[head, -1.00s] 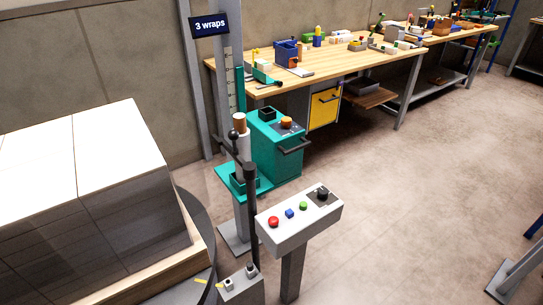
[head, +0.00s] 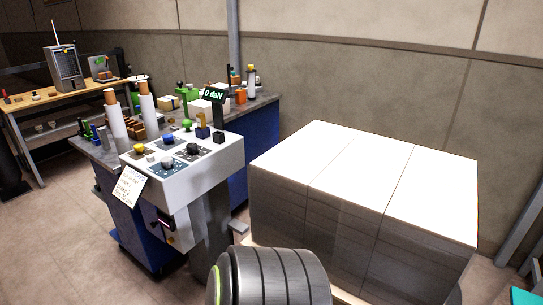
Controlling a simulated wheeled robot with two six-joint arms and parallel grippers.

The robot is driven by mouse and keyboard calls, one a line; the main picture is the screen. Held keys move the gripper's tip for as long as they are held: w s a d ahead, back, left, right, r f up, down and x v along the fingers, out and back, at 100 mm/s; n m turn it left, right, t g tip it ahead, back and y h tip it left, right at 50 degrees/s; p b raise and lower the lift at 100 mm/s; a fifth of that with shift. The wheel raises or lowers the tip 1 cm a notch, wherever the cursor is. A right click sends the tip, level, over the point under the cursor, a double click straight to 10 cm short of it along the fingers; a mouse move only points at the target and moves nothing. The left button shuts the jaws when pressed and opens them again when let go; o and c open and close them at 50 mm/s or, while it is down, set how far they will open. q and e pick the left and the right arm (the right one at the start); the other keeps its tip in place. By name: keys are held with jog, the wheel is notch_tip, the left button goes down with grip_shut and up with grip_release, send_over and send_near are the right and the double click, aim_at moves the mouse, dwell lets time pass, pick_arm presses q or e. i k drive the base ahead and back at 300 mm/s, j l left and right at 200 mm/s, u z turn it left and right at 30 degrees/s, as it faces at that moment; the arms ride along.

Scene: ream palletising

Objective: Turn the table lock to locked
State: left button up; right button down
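A white control console (head: 212,172) stands left of centre. Its sloped top carries a black knob (head: 193,149), a grey knob (head: 167,163) and a yellow button (head: 140,148); I cannot read their labels or tell whether one is the table lock. The wrapped load of reams (head: 365,200) stands to the right of the console. The round turntable under it is not visible from here. Neither of my grippers shows; only a dark ribbed part of my own arm shows at the bottom centre.
A small display (head: 213,94) above the console reads "0 daN". A paper note (head: 131,186) hangs on its front left. Behind is a grey-topped bench (head: 262,104) with rolls and small parts. A wooden bench (head: 22,104) stands far left. Floor is clear at lower left.

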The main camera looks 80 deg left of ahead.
aim_at(138, 148)
jog(key=u, duration=3.3)
jog(key=i+j+z, duration=0.1)
jog(key=i+j, duration=0.1)
jog(key=j, duration=0.05)
